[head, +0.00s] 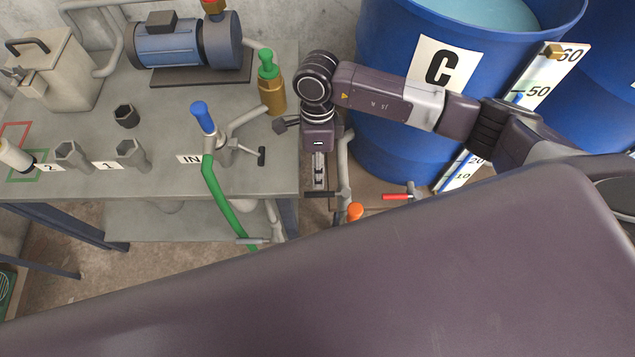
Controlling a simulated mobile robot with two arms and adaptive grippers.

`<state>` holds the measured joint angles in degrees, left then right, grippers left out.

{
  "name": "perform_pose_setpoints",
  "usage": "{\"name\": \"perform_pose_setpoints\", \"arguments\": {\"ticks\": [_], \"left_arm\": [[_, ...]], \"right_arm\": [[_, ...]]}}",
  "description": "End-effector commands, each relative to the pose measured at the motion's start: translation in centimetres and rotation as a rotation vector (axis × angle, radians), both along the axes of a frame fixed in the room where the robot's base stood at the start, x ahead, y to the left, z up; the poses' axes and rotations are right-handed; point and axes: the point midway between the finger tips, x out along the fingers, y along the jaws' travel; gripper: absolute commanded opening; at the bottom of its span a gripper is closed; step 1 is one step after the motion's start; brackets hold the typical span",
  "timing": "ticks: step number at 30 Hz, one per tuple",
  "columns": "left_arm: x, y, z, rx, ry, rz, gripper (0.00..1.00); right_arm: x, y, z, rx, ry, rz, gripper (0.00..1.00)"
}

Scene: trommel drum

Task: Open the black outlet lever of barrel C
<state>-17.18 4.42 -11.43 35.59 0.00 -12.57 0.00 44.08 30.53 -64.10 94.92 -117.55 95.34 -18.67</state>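Barrel C (385,120) is the large blue drum at the upper right, with a white label bearing a black C. A dark lever (322,194) lies roughly level by the grey pipework at the barrel's left foot. It seems to be the black outlet lever, partly covered by my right gripper. My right gripper (319,184) points down from above, its fingertips close to this lever. I cannot tell whether it touches the lever, or whether its fingers are open or shut. My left gripper is not in view.
A red-handled lever (397,197) and an orange knob (355,211) are close on the right. The grey bench (170,120) carries a blue pump (180,45), a blue-handled valve (203,117) and a green hose (222,197). Another blue barrel (610,70) stands at the right.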

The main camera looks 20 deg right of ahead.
Motion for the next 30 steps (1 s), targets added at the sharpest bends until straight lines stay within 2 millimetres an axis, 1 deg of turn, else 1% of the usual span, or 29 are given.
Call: {"name": "perform_pose_setpoints", "arguments": {"ticks": [1,3,5,8,15,19,24,30], "left_arm": [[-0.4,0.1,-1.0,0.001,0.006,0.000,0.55],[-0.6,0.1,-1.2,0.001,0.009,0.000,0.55],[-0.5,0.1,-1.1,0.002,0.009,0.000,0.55],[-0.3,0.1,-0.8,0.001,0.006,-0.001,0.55],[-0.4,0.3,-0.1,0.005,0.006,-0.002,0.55],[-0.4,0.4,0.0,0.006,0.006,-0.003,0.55],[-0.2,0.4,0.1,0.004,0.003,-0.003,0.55],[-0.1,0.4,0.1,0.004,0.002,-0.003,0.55]], "right_arm": [[0.0,-0.1,-0.9,-0.001,-0.001,-0.001,0.30],[0.0,0.0,-1.2,-0.001,-0.001,-0.001,0.30],[-0.1,0.0,-1.5,-0.001,0.000,-0.001,0.30],[-0.3,0.0,-2.3,-0.003,0.004,-0.002,0.30],[-1.1,0.3,-6.1,0.000,0.003,-0.002,0.30],[-1.3,0.4,-7.7,0.000,0.002,-0.002,0.30],[-1.5,0.4,-8.6,0.000,0.000,-0.001,0.30],[-1.4,0.4,-8.7,0.000,0.000,-0.001,0.30]]}}
